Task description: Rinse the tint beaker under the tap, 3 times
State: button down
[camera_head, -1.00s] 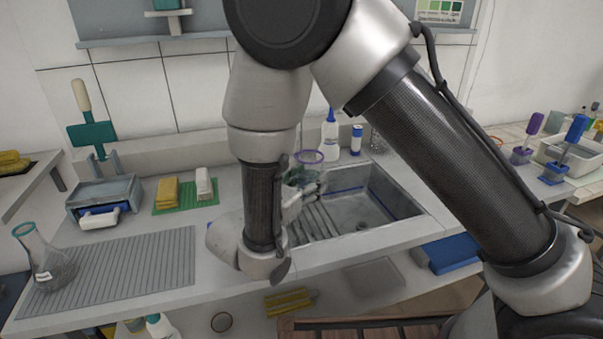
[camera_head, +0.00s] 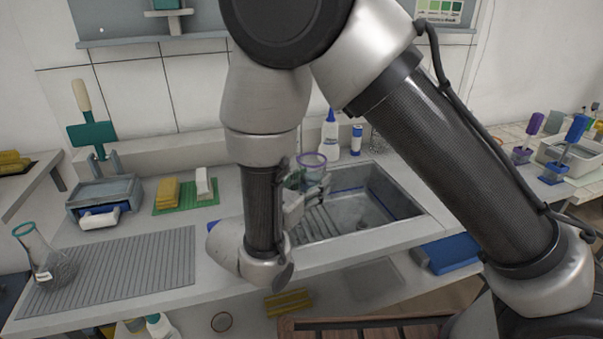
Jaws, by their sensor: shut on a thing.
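The tint beaker (camera_head: 313,171), clear glass with a purple rim, is over the left part of the sink (camera_head: 370,205). It looks close to upright, with its rim facing up. My gripper (camera_head: 303,196) is shut on the beaker. My own wrist hides part of the gripper and the left side of the beaker. A greenish patch shows in or behind the beaker's left side; I cannot tell which. I cannot make out the tap or any running water.
A white squeeze bottle (camera_head: 330,136) and a small blue-capped bottle (camera_head: 356,140) stand behind the sink. A conical flask (camera_head: 48,262) stands on the ribbed drain mat (camera_head: 125,265) at left. A yellow sponge (camera_head: 168,191) lies on a green mat.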

dwell(0.5)
jog(key=s+d+r, duration=0.1)
jog(key=s+r, duration=0.3)
jog(key=shift+s+d, duration=0.2)
jog(key=shift+s, duration=0.2)
dwell(0.8)
jog(key=c, duration=1.4)
grip_release()
jog(key=shift+c, duration=0.2)
grip_shut()
